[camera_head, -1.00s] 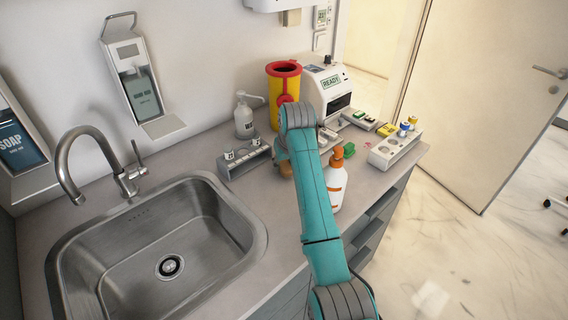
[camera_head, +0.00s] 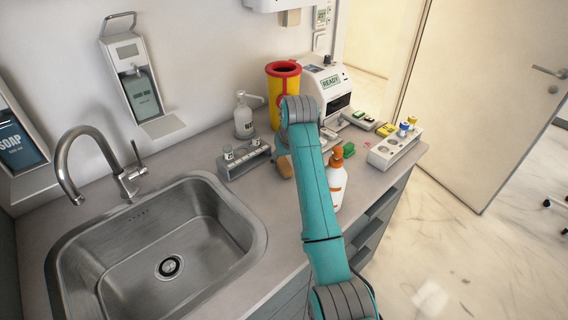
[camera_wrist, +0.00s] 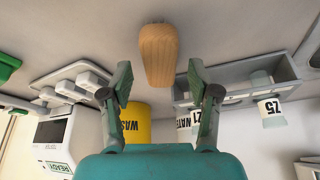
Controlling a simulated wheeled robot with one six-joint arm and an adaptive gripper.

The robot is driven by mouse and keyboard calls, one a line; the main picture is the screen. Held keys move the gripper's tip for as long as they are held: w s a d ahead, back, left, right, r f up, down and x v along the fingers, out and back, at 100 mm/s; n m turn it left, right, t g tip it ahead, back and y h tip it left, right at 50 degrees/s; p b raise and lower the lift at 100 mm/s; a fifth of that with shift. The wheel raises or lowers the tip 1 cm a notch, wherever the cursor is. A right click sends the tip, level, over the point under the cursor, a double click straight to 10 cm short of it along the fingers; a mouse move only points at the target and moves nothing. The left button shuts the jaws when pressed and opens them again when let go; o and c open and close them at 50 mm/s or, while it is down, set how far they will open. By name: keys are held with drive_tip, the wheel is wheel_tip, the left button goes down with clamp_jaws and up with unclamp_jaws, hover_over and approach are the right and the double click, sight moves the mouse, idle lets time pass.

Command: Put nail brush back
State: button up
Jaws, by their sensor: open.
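The nail brush, a wooden-looking brown block (camera_wrist: 158,54), lies on the counter at the top middle of the wrist view. In the head view its brown end (camera_head: 284,167) shows just left of my arm; the rest is hidden. My gripper (camera_wrist: 160,78) is open and empty. Its two fingers point toward the brush, and the near end of the brush lies between their tips in the picture. I cannot tell whether they touch it. In the head view my wrist hides the fingers.
A grey rack with vials (camera_head: 244,161) stands left of the brush. A white pump bottle (camera_head: 244,116), a yellow sharps bin (camera_head: 284,92) and a white machine (camera_head: 326,88) stand behind. An orange-topped spray bottle (camera_head: 336,182) stands right of my arm. The sink (camera_head: 120,250) is front left.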

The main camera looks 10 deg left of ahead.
drive_tip(key=v, duration=0.9)
drive_tip(key=shift+r, duration=0.35)
drive_tip(key=shift+s+d, duration=0.1)
